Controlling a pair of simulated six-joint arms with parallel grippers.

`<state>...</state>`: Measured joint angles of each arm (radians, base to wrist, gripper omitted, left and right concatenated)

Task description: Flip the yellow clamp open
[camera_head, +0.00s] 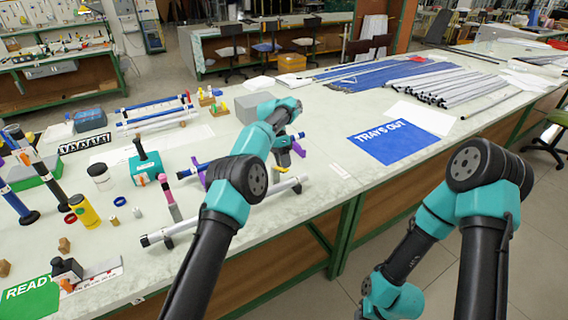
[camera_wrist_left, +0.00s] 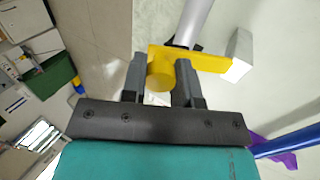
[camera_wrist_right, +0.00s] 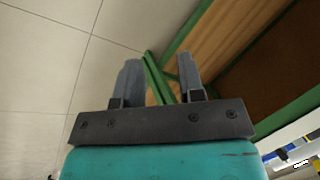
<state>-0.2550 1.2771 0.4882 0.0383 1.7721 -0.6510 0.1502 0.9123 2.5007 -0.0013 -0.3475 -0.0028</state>
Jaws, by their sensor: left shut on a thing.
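The yellow clamp (camera_wrist_left: 205,60) sits across a silver rod (camera_wrist_left: 194,22) in the left wrist view, beside a pale block (camera_wrist_left: 238,55). My left gripper (camera_wrist_left: 160,72) is shut on the clamp's round yellow knob. In the head view a small part of the clamp (camera_head: 280,169) shows below my left gripper (camera_head: 284,155), near the right end of the silver rod (camera_head: 230,208); my arm hides part of the rod. My right gripper (camera_wrist_right: 158,78) is open and empty, off the bench's front side, over the floor.
A blue "TRAYS OUT" mat (camera_head: 393,141) lies right of the rod, with several grey rods (camera_head: 450,85) behind it. A teal device (camera_head: 146,168), a yellow jar (camera_head: 84,210) and a green "READY" mat (camera_head: 30,300) are at left. The bench's front edge is close to the rod.

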